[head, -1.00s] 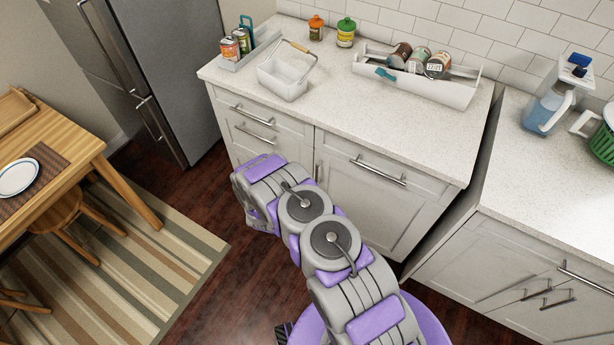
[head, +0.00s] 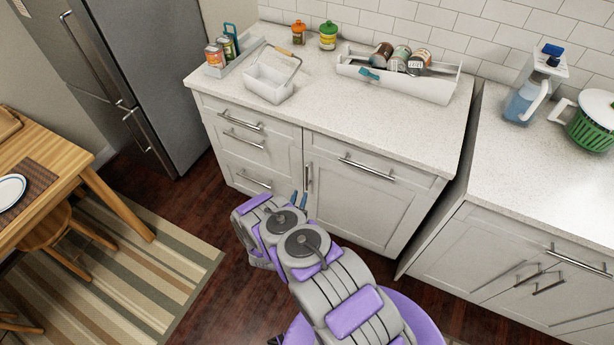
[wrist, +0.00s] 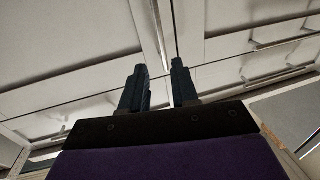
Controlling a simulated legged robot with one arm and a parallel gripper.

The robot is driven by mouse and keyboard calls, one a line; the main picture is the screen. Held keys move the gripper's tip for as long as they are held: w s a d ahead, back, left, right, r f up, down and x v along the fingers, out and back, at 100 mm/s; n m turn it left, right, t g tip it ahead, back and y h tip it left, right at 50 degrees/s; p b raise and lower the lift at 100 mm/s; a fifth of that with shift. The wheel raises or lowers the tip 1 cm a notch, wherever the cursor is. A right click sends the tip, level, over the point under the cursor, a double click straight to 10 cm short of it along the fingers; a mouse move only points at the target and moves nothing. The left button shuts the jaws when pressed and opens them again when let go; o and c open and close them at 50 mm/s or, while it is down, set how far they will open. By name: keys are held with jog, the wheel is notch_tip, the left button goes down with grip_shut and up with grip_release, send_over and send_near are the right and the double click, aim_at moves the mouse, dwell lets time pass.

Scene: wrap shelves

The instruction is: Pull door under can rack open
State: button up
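The white can rack (head: 400,85) lies on the counter with several cans in it. Below it, under a drawer, is a shut white cabinet door (head: 350,205). The door's vertical metal handle (head: 307,178) is near its left edge. My gripper (head: 299,198) is low in front of the cabinet, near the handle's lower end. In the wrist view the two dark fingers (wrist: 158,85) stand apart with nothing between them. That view looks upside down; the door panel (wrist: 75,45) is on the left, and the handle (wrist: 160,30) shows beyond the fingertips, not touched.
Drawers with horizontal handles (head: 243,140) are left of the door. A second counter (head: 530,170) stands at the right. A fridge (head: 150,80), wooden table (head: 60,160) and striped rug (head: 140,265) are at the left. The floor between rug and cabinet is clear.

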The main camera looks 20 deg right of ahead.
aim_at(307, 176)
jog(key=b+x, duration=0.3)
jog(key=x, duration=0.9)
jog(key=shift+a, duration=0.15)
jog(key=shift+a, duration=0.1)
jog(key=shift+c, duration=0.3)
grip_shut()
